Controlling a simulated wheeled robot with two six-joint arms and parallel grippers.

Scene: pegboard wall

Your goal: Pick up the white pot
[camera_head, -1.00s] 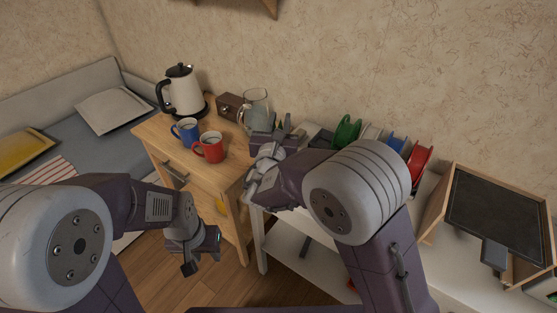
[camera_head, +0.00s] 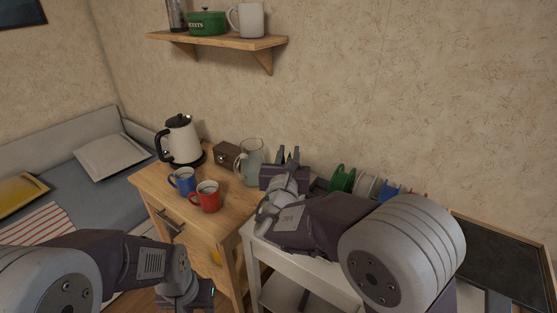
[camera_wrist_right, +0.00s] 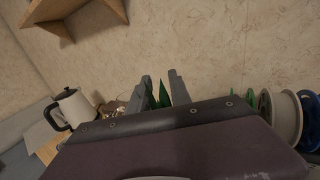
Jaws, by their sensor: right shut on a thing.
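A white kettle (camera_head: 181,139) with a black lid and handle stands upright on the wooden cabinet; it also shows at the left of the right wrist view (camera_wrist_right: 75,108). A white mug-like pot (camera_head: 248,19) stands on the wall shelf. I cannot tell which of the two is the white pot. My right gripper (camera_head: 288,155) points up near the wall, right of the glass jug, apart from both. In the right wrist view its fingers (camera_wrist_right: 160,90) are shut on a thin green thing, mostly hidden. My left gripper (camera_head: 203,295) is low beside the cabinet, its fingers unclear.
A blue mug (camera_head: 183,181), a red mug (camera_head: 206,198), a brown box (camera_head: 226,154) and a glass jug (camera_head: 250,162) crowd the cabinet. A green pot (camera_head: 207,23) shares the wall shelf (camera_head: 215,41). Several spools, including a green one (camera_head: 341,179), line the wall at right.

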